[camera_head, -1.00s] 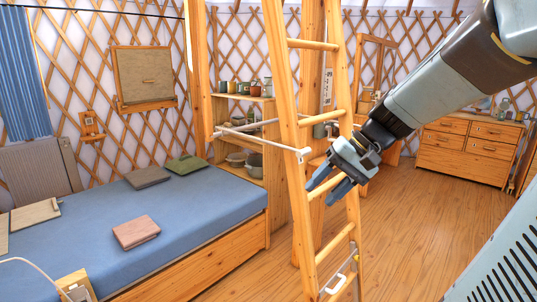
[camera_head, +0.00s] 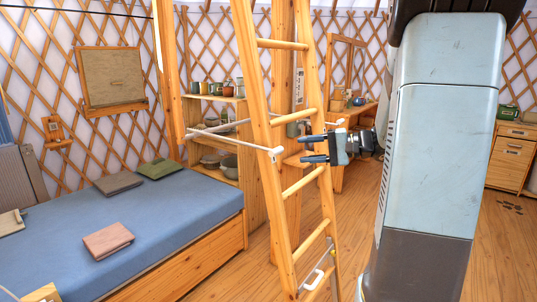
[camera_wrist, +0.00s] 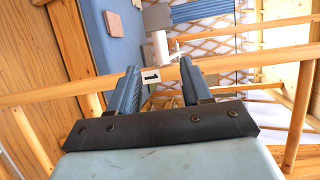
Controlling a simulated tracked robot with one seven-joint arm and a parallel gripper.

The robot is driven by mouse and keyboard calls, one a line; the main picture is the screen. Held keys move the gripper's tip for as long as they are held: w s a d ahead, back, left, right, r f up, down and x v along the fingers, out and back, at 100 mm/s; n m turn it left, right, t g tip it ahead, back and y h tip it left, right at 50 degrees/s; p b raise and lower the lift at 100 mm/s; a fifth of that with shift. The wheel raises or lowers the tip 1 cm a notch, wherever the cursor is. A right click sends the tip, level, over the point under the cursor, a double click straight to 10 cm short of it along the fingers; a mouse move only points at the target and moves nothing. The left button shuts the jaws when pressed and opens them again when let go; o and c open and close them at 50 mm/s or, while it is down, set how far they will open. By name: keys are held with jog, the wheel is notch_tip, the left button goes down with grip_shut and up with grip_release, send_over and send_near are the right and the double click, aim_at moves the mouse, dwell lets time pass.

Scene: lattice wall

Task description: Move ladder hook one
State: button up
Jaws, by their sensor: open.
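The wooden ladder (camera_head: 259,90) stands upright in the middle of the head view. A white loop-shaped hook (camera_head: 314,280) hangs low on it, by a bottom rung. A white rod with a knobbed end (camera_head: 275,153) meets its left rail; I cannot tell which fitting is ladder hook one. My gripper (camera_head: 302,148) is open and empty at the right rail, fingers pointing left between two rungs. In the wrist view its fingers (camera_wrist: 159,70) are spread, with a wooden ladder bar (camera_wrist: 60,91) across them and a small white piece with a black mark (camera_wrist: 151,76) between the tips.
A blue bed (camera_head: 185,205) with a pink-brown book (camera_head: 108,240) and folded cloths is at left. A shelf with pots (camera_head: 218,140) stands behind the ladder. A desk (camera_head: 355,110) is behind it to the right. My arm covers much of the right side; open wooden floor shows beyond.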

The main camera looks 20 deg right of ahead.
aim_at(279, 152)
jog(key=x, duration=1.1)
jog(key=shift+w+a, duration=0.15)
jog(key=shift+a, duration=0.1)
jog(key=shift+c, duration=0.5)
grip_shut()
